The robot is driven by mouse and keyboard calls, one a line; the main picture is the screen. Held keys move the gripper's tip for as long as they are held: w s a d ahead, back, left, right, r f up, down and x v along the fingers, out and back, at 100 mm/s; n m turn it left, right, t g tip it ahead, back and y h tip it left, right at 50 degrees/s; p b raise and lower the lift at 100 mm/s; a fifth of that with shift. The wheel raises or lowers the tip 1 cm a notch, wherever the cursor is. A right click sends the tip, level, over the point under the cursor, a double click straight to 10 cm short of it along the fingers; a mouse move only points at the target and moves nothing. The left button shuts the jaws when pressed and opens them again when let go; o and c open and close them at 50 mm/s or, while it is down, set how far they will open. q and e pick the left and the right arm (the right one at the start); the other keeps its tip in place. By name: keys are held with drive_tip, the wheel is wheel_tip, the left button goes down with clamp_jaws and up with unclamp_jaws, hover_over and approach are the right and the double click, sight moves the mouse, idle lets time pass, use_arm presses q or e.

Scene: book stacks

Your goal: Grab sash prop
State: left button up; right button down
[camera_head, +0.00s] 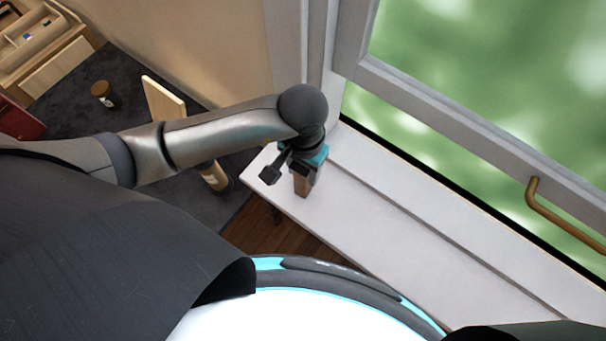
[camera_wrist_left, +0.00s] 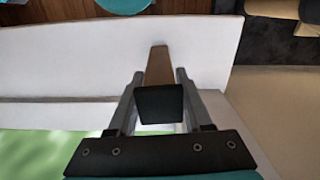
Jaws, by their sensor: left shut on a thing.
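The sash prop (camera_head: 302,183) is a small brown wooden piece standing near the left end of the white window sill (camera_head: 400,232). My left gripper (camera_head: 303,168) reaches down over it from above and is shut on it. In the left wrist view the prop (camera_wrist_left: 159,66) lies between the two grey fingers (camera_wrist_left: 158,78), with its narrow end showing beyond them. Whether its lower end touches the sill is hard to tell. My right gripper is not in view.
The window sash (camera_head: 440,112) stands above the sill, with a brass handle (camera_head: 548,210) at right. A wooden board (camera_head: 163,100) and a brown jar (camera_head: 103,94) are on the dark carpet at left. The sill right of the prop is clear.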

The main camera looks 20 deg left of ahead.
use_arm(q)
clamp_jaws()
drive_tip(key=shift+r, duration=0.15)
